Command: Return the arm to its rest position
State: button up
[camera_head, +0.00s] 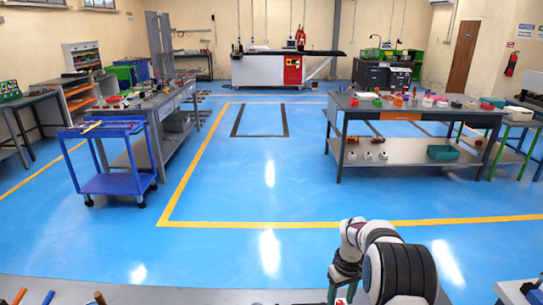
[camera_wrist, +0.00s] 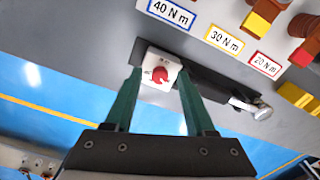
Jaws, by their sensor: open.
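My gripper (camera_wrist: 160,72) shows in the wrist view with two green fingers spread apart. A white block with a red knob (camera_wrist: 162,75) appears between the fingertips; whether the fingers touch it or are at its height, I cannot tell. In the head view my arm is at the bottom, right of centre, with a bit of green finger beside it, mostly cut off by the frame edge.
In the wrist view, a dark bar with a silver end (camera_wrist: 262,108) lies by the block on a grey surface, near a 40 N m label (camera_wrist: 171,14). In the head view, a blue cart (camera_head: 117,185) and a workbench (camera_head: 410,112) flank open blue floor.

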jog(key=m, duration=0.8)
jog(key=shift+m, duration=0.4)
jog(key=m, duration=0.9)
